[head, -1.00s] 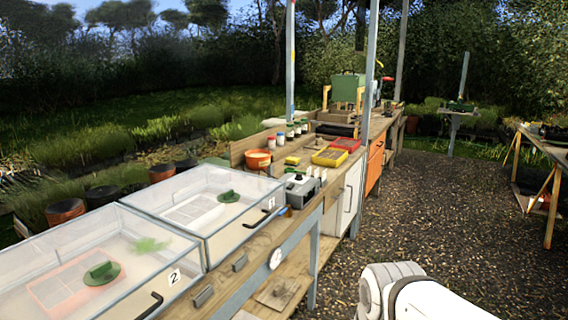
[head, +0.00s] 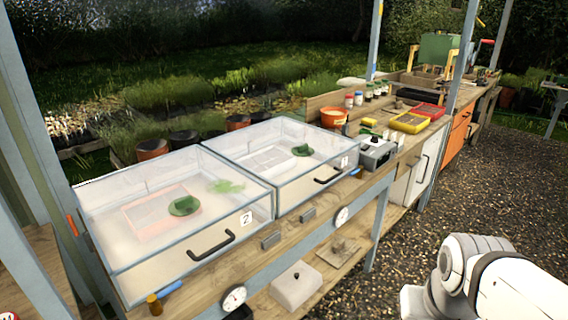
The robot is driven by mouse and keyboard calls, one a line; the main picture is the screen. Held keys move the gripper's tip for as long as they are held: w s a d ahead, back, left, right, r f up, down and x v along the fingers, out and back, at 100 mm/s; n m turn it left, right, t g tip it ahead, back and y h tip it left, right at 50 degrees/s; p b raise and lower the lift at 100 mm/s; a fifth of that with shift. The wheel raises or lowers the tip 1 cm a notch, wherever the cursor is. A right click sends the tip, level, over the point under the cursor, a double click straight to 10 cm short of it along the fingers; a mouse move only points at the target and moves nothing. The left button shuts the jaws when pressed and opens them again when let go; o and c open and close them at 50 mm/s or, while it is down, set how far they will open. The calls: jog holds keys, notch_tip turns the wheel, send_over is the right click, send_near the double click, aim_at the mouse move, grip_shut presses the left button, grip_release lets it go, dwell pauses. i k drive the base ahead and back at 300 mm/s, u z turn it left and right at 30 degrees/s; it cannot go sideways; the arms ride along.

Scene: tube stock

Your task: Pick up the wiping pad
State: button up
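No thing is plainly recognisable as the wiping pad. Two round green pieces with raised grips are possible candidates. One green piece (head: 185,206) is at the clear box numbered 2 (head: 148,262), and the other (head: 302,150) is at the clear box numbered 1 (head: 262,199). I cannot tell whether they lie on the misty covers or beneath them. A small yellow block (head: 369,122) on the bench behind is another candidate, too small to make out. My white arm shows at the lower right, over the gravel. My gripper is out of view.
The wooden bench (head: 205,271) runs from front left to back right. A grey device (head: 377,154), orange pot (head: 334,117) and red and yellow trays (head: 410,123) stand beyond the boxes. A pale block (head: 296,287) sits on the lower shelf. Posts rise along the bench; gravel at right is clear.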

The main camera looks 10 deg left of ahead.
aim_at(368, 122)
jog(key=z, duration=0.2)
jog(key=k, duration=1)
jog(key=z, duration=0.95)
jog(key=i, duration=3.1)
jog(key=u, duration=0.25)
jog(key=i, duration=1.55)
jog(key=u, duration=1.05)
jog(key=i, duration=1.15)
jog(key=u, duration=1.4)
jog(key=i, duration=0.85)
jog(key=u, duration=0.35)
